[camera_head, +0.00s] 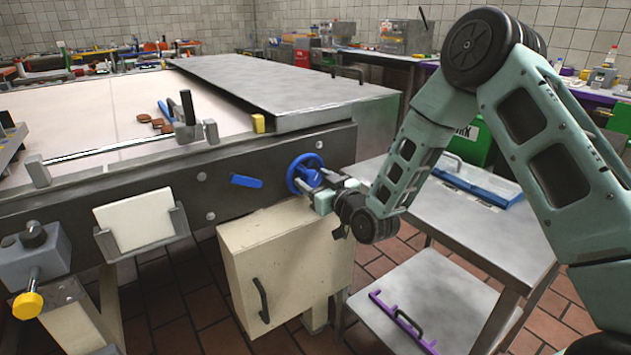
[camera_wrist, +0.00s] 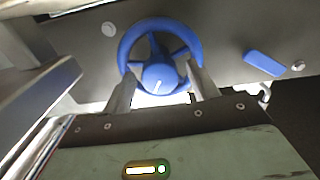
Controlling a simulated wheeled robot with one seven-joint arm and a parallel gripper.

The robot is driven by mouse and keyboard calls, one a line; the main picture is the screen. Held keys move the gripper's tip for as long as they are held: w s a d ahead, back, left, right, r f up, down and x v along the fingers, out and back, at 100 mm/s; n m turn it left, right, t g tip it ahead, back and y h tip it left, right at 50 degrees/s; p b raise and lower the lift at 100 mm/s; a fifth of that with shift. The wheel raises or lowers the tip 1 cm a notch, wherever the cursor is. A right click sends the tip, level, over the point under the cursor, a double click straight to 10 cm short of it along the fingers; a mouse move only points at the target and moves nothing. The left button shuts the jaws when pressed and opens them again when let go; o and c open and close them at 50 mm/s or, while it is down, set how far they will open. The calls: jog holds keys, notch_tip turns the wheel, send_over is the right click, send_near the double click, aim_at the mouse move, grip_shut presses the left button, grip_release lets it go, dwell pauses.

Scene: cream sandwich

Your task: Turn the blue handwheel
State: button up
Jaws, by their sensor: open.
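The blue handwheel (camera_head: 304,174) is mounted on the grey metal side panel of the large table. It has a round rim, spokes and a blue hub with a white mark. In the wrist view the handwheel (camera_wrist: 159,56) fills the upper middle. My gripper (camera_head: 318,190) is right at the wheel, reaching in from the right. In the wrist view my gripper (camera_wrist: 160,88) is open, one finger on each side of the wheel's lower part, with the hub between and beyond them. Whether the fingers touch the rim, I cannot tell.
A blue tab (camera_head: 246,181) sits left of the wheel on the panel. A cream cabinet (camera_head: 285,262) stands below. A steel cart (camera_head: 470,235) with a blue tray (camera_head: 478,182) is at the right. A white plate holder (camera_head: 142,220) hangs at the left.

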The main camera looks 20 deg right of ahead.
jog(key=c, duration=1)
